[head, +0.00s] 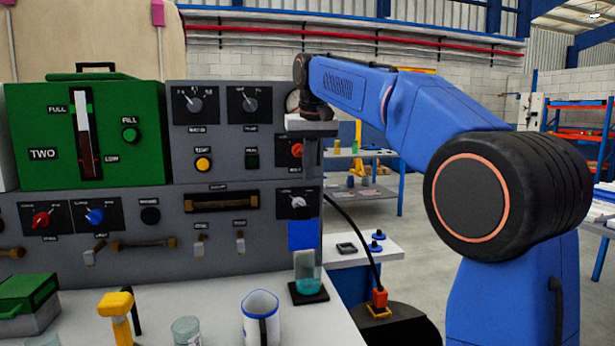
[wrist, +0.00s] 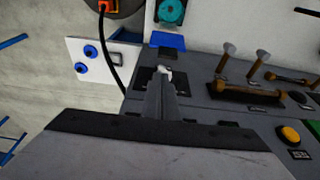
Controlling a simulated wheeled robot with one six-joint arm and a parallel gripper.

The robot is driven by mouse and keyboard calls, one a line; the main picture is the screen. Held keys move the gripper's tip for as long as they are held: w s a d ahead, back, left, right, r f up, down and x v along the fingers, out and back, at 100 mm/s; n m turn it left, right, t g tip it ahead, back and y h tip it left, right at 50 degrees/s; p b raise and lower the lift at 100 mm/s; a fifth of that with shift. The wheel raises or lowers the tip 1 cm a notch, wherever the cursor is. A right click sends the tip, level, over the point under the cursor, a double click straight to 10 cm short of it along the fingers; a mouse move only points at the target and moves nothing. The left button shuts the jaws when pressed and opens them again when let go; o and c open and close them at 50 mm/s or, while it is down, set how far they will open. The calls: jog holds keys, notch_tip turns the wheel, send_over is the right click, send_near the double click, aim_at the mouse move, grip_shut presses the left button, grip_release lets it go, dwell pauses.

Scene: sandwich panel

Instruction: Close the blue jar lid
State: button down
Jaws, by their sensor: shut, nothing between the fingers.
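The jar (head: 307,274) is clear with teal liquid and stands on a black pad at the bench's right end. Its blue lid (head: 303,235) stands raised above the jar's opening, on the panel side. In the wrist view the jar (wrist: 171,12) is at the top edge and the lid (wrist: 167,41) lies between it and the panel. My gripper (wrist: 161,85) is shut and empty, with its fingers together. It points down beside the panel's right end, above the lid and apart from it. The exact height gap cannot be told.
A grey control panel (head: 215,222) with knobs and levers stands left of my gripper. A white mug (head: 261,318), a glass (head: 186,331) and a yellow-handled object (head: 116,304) stand on the bench. A black cable with an orange plug (head: 379,297) is to the right.

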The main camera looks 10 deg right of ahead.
jog(key=x, duration=0.8)
jog(key=shift+f, duration=0.15)
jog(key=shift+s, duration=0.1)
